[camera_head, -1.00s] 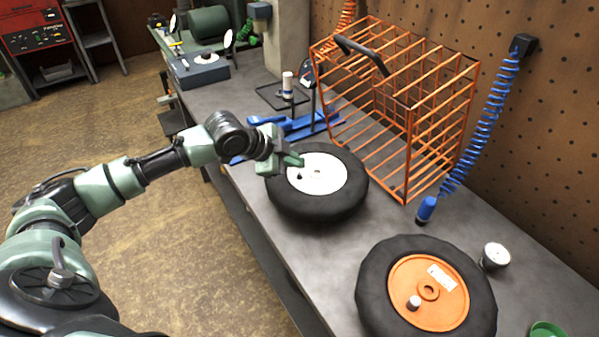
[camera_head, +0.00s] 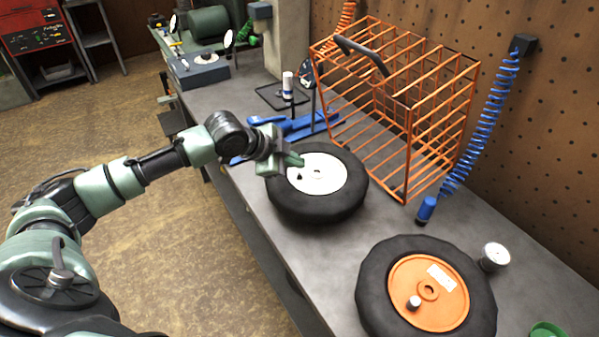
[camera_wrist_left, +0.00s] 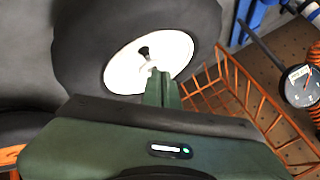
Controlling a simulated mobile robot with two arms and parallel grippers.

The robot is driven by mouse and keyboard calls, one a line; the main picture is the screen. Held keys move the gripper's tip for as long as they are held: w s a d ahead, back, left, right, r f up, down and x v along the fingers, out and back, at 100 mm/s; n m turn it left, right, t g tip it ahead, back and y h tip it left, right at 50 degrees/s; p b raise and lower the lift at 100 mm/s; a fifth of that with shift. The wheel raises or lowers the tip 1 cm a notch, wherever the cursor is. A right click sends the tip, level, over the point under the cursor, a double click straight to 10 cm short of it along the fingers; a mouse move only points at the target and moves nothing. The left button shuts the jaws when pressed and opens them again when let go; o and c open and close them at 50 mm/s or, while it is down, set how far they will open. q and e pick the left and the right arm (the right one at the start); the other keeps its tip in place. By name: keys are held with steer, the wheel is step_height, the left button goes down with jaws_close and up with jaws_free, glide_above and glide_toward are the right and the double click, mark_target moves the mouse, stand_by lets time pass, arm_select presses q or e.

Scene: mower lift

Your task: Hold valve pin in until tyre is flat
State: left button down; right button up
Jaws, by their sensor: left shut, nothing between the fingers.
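A black tyre on a white rim (camera_head: 322,175) lies flat on the bench; the rim also shows in the left wrist view (camera_wrist_left: 177,48). A short dark valve stem (camera_wrist_left: 144,51) stands on the rim, left of the hub. My left gripper (camera_head: 298,160) is shut and empty over the rim's left edge. In the left wrist view its green fingertips (camera_wrist_left: 161,76) are together near the valve stem; I cannot tell whether they touch it. A second tyre with an orange rim (camera_head: 450,309) lies nearer, at the lower right. My right gripper is not in view.
An orange wire cage (camera_head: 408,112) stands behind the tyre. A blue coiled hose (camera_head: 487,122) hangs at the right. Blue tools (camera_head: 290,127) and a dial gauge (camera_wrist_left: 300,84) lie beyond. Bare bench (camera_head: 330,250) lies between the tyres.

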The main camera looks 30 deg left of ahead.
mark_target(296, 180)
arm_select(q)
steer(key=shift+f, duration=0.15)
stand_by(0.3)
steer(key=shift+f, duration=0.25)
steer(key=shift+f, duration=0.4)
stand_by(0.5)
stand_by(1.0)
steer(key=shift+r+p, duration=0.8)
steer(key=shift+p, duration=0.4)
step_height(296, 180, up, 5)
steer(key=p, duration=0.5)
